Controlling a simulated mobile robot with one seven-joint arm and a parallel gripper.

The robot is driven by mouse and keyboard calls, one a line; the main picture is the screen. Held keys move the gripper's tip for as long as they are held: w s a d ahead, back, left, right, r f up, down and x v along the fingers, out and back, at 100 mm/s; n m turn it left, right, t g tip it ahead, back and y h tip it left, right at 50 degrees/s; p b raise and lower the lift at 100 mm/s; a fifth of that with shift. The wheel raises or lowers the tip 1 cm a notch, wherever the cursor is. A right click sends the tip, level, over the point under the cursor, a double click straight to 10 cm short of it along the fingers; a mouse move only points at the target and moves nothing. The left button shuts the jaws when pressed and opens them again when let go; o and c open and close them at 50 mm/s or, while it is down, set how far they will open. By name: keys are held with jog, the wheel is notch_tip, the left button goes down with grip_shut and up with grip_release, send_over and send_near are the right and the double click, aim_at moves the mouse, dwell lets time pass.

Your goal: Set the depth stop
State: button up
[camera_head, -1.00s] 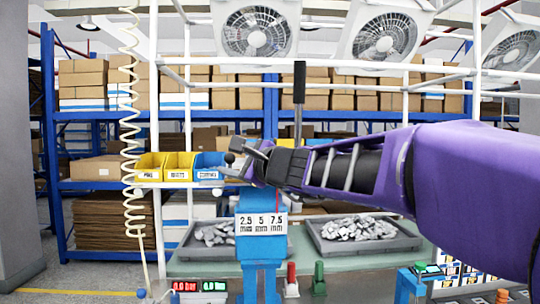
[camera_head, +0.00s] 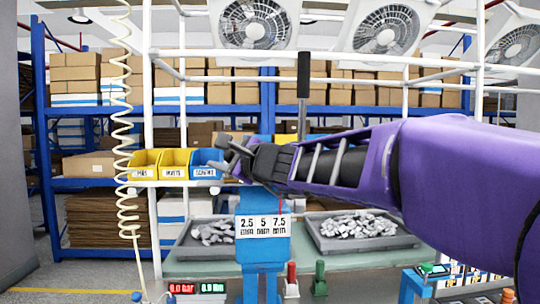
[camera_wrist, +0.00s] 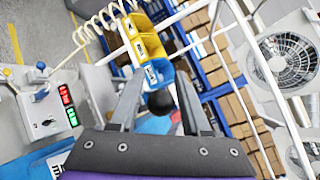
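The blue press (camera_head: 262,250) stands in the middle of the bench. Its white scale plate (camera_head: 264,226) reads 2.5, 5 and 7.5 mm, and a thin red pointer (camera_head: 280,205) shows near the 7.5 end. My gripper (camera_head: 229,156) is at the top of the press, reaching in from the right and covering part of it. In the wrist view a black ball knob (camera_wrist: 160,102) sits between the two fingers of my gripper (camera_wrist: 158,76), with gaps visible on both sides. The fingers are open; contact with the knob does not show.
Yellow and blue bins (camera_head: 174,163) stand behind left of the gripper. Grey trays of metal parts (camera_head: 362,228) flank the press. A dark upright lever (camera_head: 303,85) rises behind my gripper. Red (camera_head: 291,282) and green (camera_head: 319,280) handles stand in front; a coiled hose (camera_head: 124,130) hangs left.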

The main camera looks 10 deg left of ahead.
grip_shut()
jog(key=shift+w+d+f, duration=0.1)
jog(key=shift+w+d, duration=0.05)
dwell(0.9)
